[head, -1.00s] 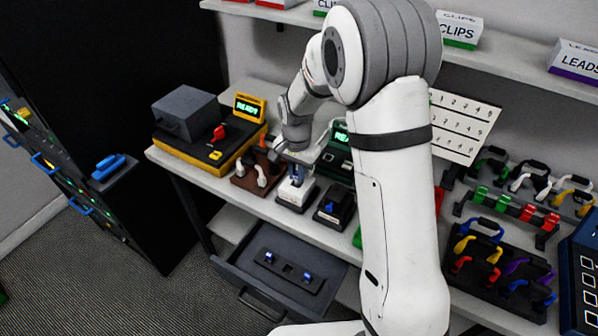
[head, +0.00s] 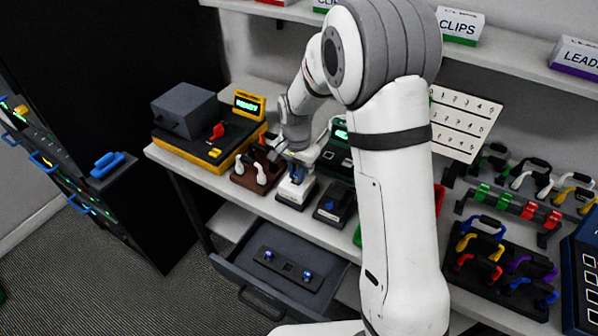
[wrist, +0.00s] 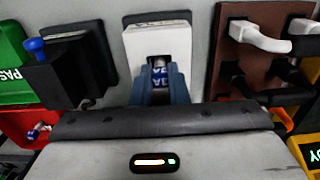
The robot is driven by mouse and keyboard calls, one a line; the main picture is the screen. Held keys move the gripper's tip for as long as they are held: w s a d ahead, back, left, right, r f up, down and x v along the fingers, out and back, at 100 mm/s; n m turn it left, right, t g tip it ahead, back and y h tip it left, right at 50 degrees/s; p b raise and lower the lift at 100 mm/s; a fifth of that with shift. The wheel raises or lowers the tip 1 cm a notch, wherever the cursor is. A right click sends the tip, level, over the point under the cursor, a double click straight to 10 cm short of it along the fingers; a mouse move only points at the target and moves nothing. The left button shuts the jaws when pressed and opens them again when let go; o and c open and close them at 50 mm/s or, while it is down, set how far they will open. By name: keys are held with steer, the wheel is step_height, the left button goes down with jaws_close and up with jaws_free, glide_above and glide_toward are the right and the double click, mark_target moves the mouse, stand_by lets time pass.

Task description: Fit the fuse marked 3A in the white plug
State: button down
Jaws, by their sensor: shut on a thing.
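The white plug (wrist: 158,40) stands on its dark base, face up with an open recess; in the head view (head: 291,192) it is on the bench under my gripper. My gripper (wrist: 161,90) is shut on a fuse (wrist: 159,73) with a blue band and white marking, which appears to read 3A upside down. The fuse is at the recess of the white plug, between the blue fingers. I cannot tell whether it is seated. In the head view my gripper (head: 297,174) hides most of this.
A black plug (head: 335,205) stands close on the right. A brown stand (head: 245,178) with white and black leads is on the left. The open drawer below has a fuse holder (head: 288,268) with two fuses. In the wrist view, a red bin (wrist: 15,125) holds a fuse.

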steer(key=shift+f, duration=0.15)
stand_by(0.4)
steer(key=c, duration=0.8)
jaws_free()
steer(key=shift+o, duration=0.2)
steer(key=shift+r+p, duration=2.25)
steer(key=shift+r, duration=1.75)
